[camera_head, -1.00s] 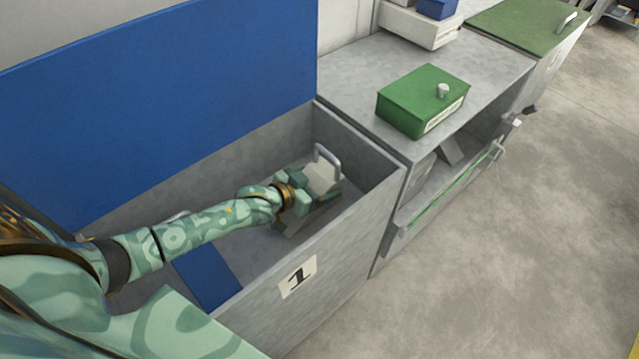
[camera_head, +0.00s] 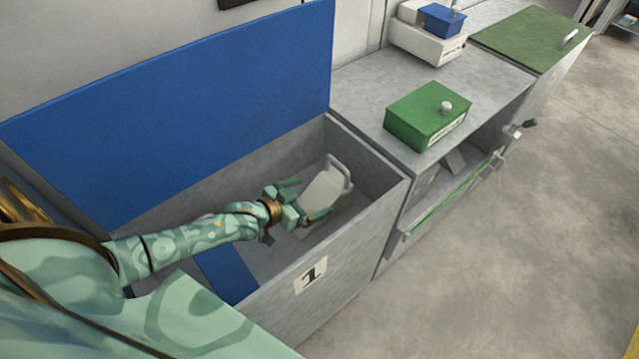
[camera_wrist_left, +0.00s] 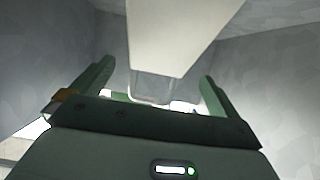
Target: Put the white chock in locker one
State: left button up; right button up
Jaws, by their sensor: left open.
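The white chock (camera_head: 322,190), a pale wedge with a loop handle, is inside locker one (camera_head: 352,238), the grey bin marked "1" with its blue lid (camera_head: 190,105) standing open. It also shows in the left wrist view (camera_wrist_left: 175,35), beyond the fingers. My left gripper (camera_head: 304,200) is inside the locker at the near end of the chock, its fingers spread apart and not closed on it. In the left wrist view the open fingers (camera_wrist_left: 155,85) stand on either side with a gap around the chock. My right gripper is not in view.
A blue panel (camera_head: 226,273) lies in the locker's left part. To the right, a grey bench (camera_head: 440,75) carries a green box (camera_head: 427,115) and a white box (camera_head: 425,42) with a blue box (camera_head: 441,20) on top. Open floor (camera_head: 520,240) lies at the right.

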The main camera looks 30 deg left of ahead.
pick_arm(q)
jog(key=p+v, duration=0.1)
jog(key=v, duration=0.2)
jog(key=shift+s+r+p, duration=0.1)
jog(key=shift+r+p, duration=0.25)
jog(key=shift+s+a+f, duration=0.1)
jog(key=shift+s+a, duration=0.1)
jog(key=shift+s, duration=0.3)
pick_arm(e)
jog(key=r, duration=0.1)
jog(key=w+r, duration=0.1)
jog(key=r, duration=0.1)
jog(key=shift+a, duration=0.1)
